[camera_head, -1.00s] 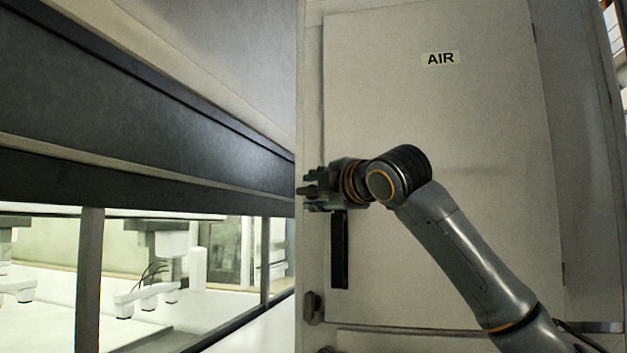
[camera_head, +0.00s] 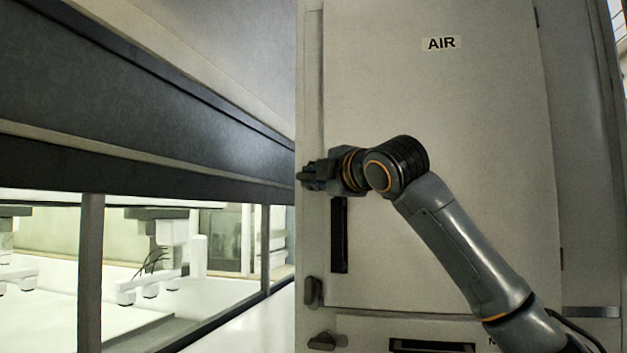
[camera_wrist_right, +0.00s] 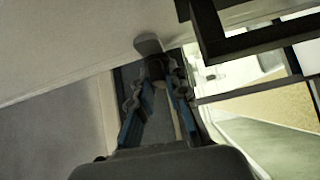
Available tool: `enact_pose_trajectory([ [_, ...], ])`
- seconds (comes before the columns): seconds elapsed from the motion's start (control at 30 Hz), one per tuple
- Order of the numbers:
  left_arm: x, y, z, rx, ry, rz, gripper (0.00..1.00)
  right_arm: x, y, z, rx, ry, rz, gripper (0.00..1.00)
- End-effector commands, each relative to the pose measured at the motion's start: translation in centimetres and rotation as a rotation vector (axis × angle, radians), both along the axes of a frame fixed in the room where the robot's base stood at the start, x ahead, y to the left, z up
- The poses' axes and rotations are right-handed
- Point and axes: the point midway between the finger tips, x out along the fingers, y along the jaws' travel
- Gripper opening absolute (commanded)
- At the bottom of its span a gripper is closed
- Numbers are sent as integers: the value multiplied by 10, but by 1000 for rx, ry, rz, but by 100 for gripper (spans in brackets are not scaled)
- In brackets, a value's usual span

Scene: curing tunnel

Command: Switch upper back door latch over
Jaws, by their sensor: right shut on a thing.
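The upper back door (camera_head: 450,110) is a large pale panel with an AIR label, and it looks shut. My right gripper (camera_head: 308,177) is at its left edge, above the dark upright handle (camera_head: 339,236). In the head view the gripper hides the upper latch. In the right wrist view a grey latch tab (camera_wrist_right: 149,46) shows just beyond the fingertips. My right gripper (camera_wrist_right: 160,80) is shut on the latch there, with the blue-sided fingers converging on it. The latch's exact angle is hard to tell. My left gripper is not in view.
A lower latch (camera_head: 313,292) sits near the door's lower left corner, with another latch (camera_head: 322,341) below it. A dark slot (camera_head: 432,346) shows at the bottom. On the left, a dark beam (camera_head: 140,105) runs above windows showing white equipment.

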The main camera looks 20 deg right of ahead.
Motion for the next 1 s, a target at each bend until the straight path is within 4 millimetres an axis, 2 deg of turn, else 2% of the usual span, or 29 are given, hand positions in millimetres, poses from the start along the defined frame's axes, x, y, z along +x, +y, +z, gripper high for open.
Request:
enact_pose_trajectory([
  [0.03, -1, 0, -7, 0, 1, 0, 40, 1, 1, -6, 19, -10, 1, 0],
  [0.7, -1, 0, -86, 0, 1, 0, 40, 3, 6, -17, 502, -333, 4, 0],
  [1.0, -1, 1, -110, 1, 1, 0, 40, 5, 9, -17, 739, -489, 4, 0],
])
